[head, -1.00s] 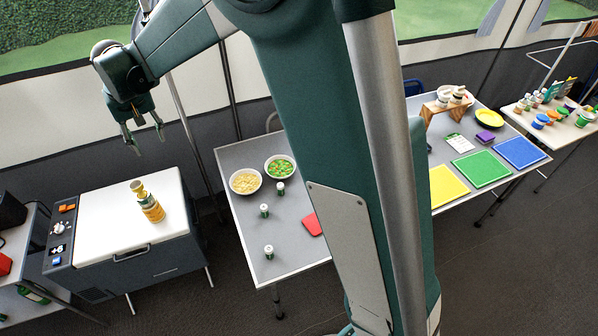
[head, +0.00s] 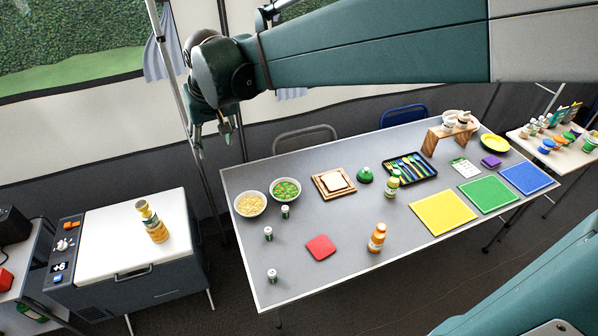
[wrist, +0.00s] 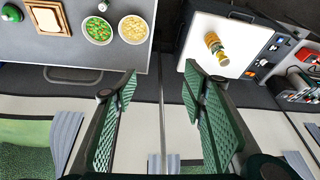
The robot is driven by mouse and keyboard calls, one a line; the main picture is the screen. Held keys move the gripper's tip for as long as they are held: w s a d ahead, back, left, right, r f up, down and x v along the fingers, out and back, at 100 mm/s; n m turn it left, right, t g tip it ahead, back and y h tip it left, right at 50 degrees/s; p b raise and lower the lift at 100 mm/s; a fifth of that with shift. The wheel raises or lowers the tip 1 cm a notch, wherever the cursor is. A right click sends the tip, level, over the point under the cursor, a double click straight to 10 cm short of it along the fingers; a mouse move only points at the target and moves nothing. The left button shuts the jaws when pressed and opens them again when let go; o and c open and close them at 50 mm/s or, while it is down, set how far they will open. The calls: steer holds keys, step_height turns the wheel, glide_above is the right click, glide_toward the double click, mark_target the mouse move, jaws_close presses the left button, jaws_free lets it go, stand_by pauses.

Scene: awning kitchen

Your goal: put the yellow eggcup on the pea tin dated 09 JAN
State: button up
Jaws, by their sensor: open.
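The cool box (head: 110,250) stands left of the table (head: 345,235).

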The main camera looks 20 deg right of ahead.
steer(key=s+d+f+t, duration=0.1)
steer(key=s+d+f, duration=0.1)
steer(key=s+d, duration=0.7)
steer(key=s+d+f+m+t+h, duration=0.1)
steer(key=s+d+t, duration=0.1)
steer(key=s+d, duration=0.7)
steer(key=s, duration=0.7)
steer(key=shift+s+d+f+m, duration=0.25)
steer(key=shift+d+f+m, duration=0.05)
steer(key=shift+d+f, duration=0.1)
step_height(320, 180, down, 22)
steer(key=b, duration=2.2)
